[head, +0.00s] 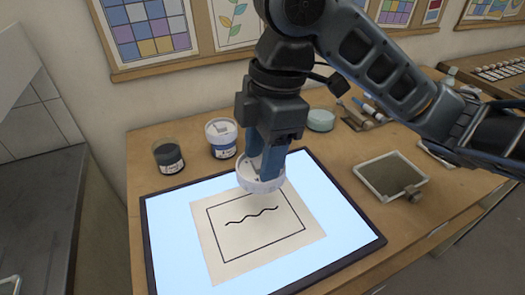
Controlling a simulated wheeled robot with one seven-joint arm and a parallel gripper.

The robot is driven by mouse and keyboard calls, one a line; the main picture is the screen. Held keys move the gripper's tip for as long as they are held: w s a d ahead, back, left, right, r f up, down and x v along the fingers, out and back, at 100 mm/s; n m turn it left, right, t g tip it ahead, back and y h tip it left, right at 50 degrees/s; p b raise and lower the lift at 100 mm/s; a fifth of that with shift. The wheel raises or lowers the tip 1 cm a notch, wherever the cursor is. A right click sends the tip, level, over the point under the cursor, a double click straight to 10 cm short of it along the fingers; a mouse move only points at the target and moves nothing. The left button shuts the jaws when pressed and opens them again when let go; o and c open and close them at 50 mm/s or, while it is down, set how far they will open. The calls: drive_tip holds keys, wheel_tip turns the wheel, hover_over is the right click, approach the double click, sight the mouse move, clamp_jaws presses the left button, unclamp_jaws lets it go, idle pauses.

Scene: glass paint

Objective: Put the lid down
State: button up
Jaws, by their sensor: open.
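A round white lid (263,186) shows right at the fingertips of my gripper (262,169), over the upper edge of a cream paper sheet (232,255). The gripper points down with its blue fingers open, and they overlap the lid in this view. I cannot tell whether the lid touches the paper or is slightly above it. An open glass jar (221,150) with blue and white inside stands behind, to the left of the gripper. A jar with dark contents (168,158) stands further left.
The sheet lies on a glowing light panel (170,225) with a dark frame. A pale turquoise round container (321,120) stands behind right. A framed tray (391,174) with a small block lies right. Tools (367,111) lie at the back. The panel's left side is clear.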

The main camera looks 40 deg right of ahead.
drive_tip(key=shift+o, duration=0.9)
wheel_tip(320, 180, up, 8)
drive_tip(key=d, duration=0.1)
drive_tip(key=shift+s+f, duration=0.15)
drive_tip(key=shift+d, duration=0.1)
clamp_jaws()
idle(0.5)
